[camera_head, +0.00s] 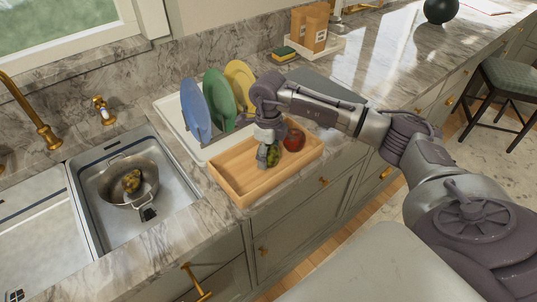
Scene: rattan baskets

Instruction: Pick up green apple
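The green apple (273,158) is in the shallow wooden tray (237,179) on the counter, partly hidden by my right gripper. A red apple (294,140) lies just to its right in the tray. My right gripper (266,153) points down into the tray, with a finger against or very close to the green apple's left side. The other finger is hidden, so I cannot tell whether it grips the apple. My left gripper is out of view.
Blue, green and yellow plates (216,95) stand in a rack behind the tray. The sink at left holds a metal pot (117,185) with a yellowish item. A sponge (284,53) and brown packages (316,27) are at the back. A stool (510,75) stands at right.

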